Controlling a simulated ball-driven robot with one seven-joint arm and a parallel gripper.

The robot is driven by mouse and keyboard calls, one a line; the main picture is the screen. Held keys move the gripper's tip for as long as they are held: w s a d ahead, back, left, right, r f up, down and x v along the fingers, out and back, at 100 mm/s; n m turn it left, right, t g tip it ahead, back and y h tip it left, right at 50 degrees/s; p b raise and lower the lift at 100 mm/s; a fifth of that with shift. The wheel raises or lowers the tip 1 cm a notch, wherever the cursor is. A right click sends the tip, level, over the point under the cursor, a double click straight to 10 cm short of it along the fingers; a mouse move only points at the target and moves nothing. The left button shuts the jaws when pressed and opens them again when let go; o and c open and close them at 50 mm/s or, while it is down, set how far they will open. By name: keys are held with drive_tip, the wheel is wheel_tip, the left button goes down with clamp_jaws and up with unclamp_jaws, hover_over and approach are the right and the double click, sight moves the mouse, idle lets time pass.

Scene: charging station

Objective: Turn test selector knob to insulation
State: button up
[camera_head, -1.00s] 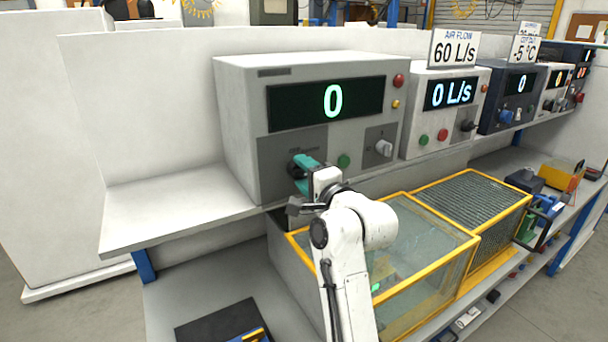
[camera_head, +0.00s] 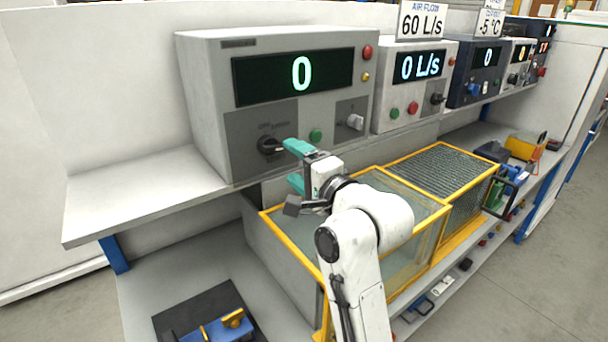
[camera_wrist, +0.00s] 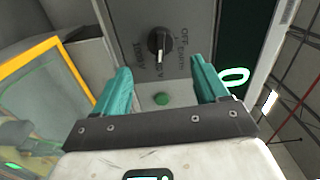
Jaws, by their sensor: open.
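The test selector knob (camera_head: 268,145) is black and round, at the lower left of the tester's front panel, left of a green button (camera_head: 316,135). In the wrist view the knob (camera_wrist: 158,42) shows a white pointer line aimed toward the green button (camera_wrist: 161,99). The wrist view shows the knob just beyond the gap between the fingertips (camera_wrist: 160,66). The tester's display (camera_head: 293,76) reads 0.
A second grey switch (camera_head: 354,122) sits right of the green button. Below the shelf (camera_head: 130,195) stands a yellow-framed clear enclosure (camera_head: 420,240), close under my arm. An airflow unit (camera_head: 415,85) stands to the right. The shelf left of the tester is bare.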

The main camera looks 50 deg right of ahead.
drive_tip(key=shift+v, duration=1.3)
